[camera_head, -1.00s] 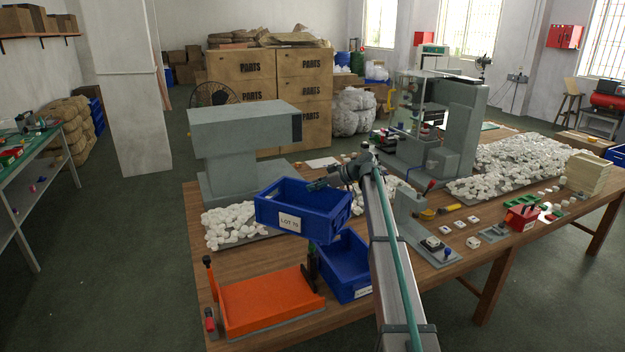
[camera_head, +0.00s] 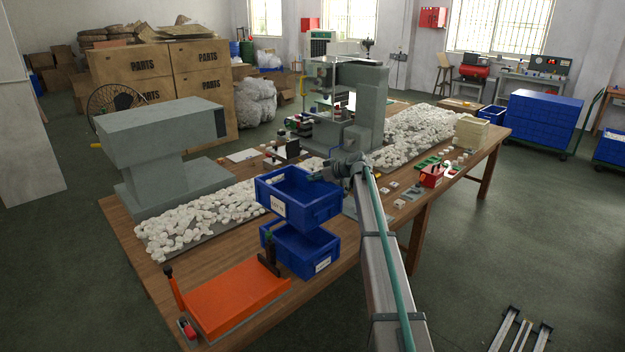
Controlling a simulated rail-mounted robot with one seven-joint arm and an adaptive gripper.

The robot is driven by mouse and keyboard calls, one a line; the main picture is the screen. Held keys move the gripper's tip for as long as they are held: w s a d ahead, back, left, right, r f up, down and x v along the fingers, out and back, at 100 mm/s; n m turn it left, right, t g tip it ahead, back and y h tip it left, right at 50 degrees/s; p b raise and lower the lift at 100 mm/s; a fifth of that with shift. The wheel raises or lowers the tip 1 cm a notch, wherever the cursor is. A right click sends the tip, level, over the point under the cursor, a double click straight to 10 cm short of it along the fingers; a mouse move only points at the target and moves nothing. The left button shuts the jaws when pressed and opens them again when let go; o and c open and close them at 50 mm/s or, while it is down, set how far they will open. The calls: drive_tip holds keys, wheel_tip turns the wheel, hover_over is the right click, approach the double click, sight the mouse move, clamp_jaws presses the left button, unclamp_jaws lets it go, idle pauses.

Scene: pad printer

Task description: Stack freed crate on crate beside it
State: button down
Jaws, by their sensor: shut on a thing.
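A blue crate (camera_head: 313,211) with a white label hangs in the air, held at its right side by my gripper (camera_head: 322,175). My gripper is shut on the crate's rim; its fingertips are small in this view. A second blue crate (camera_head: 290,254), also labelled, stands on the table directly below in the picture. The held crate hides part of the lower crate's opening. The two look close, but I cannot tell whether they touch.
White pieces (camera_head: 205,218) cover a mat behind the crates. A grey machine (camera_head: 165,150) stands at back left, and a pad printer (camera_head: 352,108) behind. My arm crosses the view at right.

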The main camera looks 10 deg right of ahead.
sight(315, 197)
drive_tip(key=shift+s+a+r, duration=0.1)
drive_tip(key=shift+r, duration=0.05)
drive_tip(key=shift+f+b, duration=0.2)
drive_tip(key=shift+b, duration=0.65)
wheel_tip(315, 197, down, 9)
drive_tip(key=b, duration=0.7)
drive_tip(key=shift+b, duration=0.4)
drive_tip(key=shift+f+b, duration=1.3)
drive_tip(key=shift+b, duration=0.05)
drive_tip(key=c, duration=1)
unclamp_jaws()
drive_tip(key=shift+s, duration=0.15)
drive_tip(key=shift+b+v, duration=0.55)
drive_tip(key=shift+v, duration=3.15)
drive_tip(key=shift+r, duration=0.1)
